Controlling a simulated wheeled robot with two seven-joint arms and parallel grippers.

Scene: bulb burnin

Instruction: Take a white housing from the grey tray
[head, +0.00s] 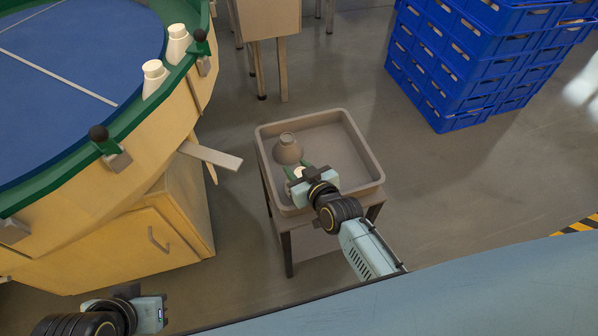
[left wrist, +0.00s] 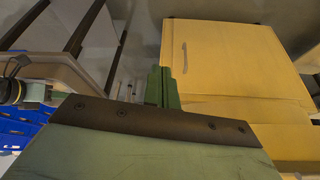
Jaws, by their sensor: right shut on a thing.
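The grey tray (head: 360,151) stands on a small dark-legged stand in the middle of the head view. My right gripper (head: 299,174) reaches into its left part and is shut on a white housing (head: 299,171). Only a small pale part of that housing shows between the green fingers; the rest is hidden by the gripper. A grey-brown housing (head: 287,150) stands in the tray just behind the fingers. My left gripper is low at the left of the head view; in the left wrist view its green fingers (left wrist: 162,87) are together with nothing visible between them.
A round blue-topped table (head: 75,85) with a green rim fills the left. Two white bottle-shaped pieces (head: 154,78) stand at its rim. A wooden paddle (head: 212,156) juts towards the tray. Blue crates (head: 470,75) are stacked at the back right. Open floor lies right of the tray.

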